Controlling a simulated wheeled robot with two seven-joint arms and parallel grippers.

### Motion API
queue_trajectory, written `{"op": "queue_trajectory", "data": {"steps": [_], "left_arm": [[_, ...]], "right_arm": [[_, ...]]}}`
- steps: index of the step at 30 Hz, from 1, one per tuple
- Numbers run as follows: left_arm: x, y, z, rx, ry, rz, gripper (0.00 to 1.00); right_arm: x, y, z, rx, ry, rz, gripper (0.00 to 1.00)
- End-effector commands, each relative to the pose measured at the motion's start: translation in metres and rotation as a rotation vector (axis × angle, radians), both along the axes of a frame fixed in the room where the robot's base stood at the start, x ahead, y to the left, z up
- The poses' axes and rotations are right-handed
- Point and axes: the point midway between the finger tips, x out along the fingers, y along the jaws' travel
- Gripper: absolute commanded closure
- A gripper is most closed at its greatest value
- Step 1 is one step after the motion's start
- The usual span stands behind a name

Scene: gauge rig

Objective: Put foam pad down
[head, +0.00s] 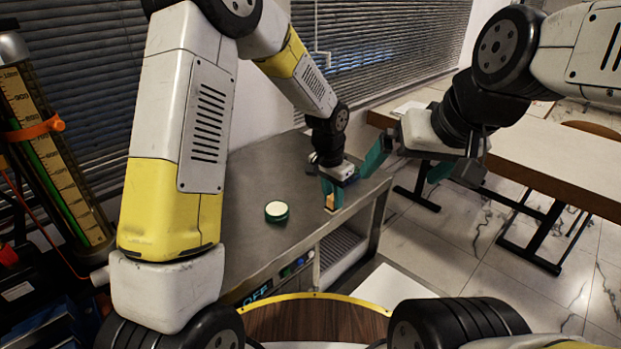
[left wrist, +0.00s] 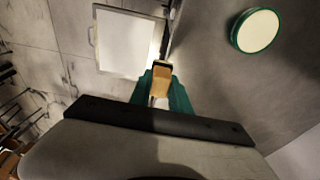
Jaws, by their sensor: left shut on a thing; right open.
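My left gripper (head: 331,194) is shut on a small tan block, apparently the foam pad (head: 330,203). It is close above or on the grey metal bench (head: 250,240), near its right edge; I cannot tell whether it touches. In the left wrist view the pad (left wrist: 162,72) shows between the green fingertips (left wrist: 161,92), with a dark band at its far end. My right gripper (head: 408,165) is open, its green fingers wide apart and empty, to the right of the left gripper and beyond the bench edge.
A round green container with a cream top (head: 277,210) stands on the bench left of the pad; it also shows in the left wrist view (left wrist: 257,30). A wooden table (head: 545,165) stands at right. A tall scale column (head: 50,150) stands at left. The bench between is clear.

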Motion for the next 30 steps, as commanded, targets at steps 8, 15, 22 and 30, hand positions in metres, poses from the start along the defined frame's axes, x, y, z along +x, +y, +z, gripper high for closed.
{"op": "queue_trajectory", "data": {"steps": [8,15,22,30], "left_arm": [[0.070,0.031,-0.008,-0.001,0.000,0.005,1.00],[0.103,0.044,-0.011,-0.001,-0.001,0.001,1.00],[0.112,0.049,-0.021,0.001,0.004,0.000,1.00],[0.113,0.048,-0.047,-0.001,-0.001,0.001,1.00]], "right_arm": [[0.000,0.000,0.000,0.000,0.000,0.000,0.00],[0.000,0.000,0.000,0.000,0.000,0.000,0.00],[0.000,0.000,0.000,0.000,0.000,0.000,0.00],[0.000,0.000,0.000,0.000,0.000,0.000,0.00]]}}
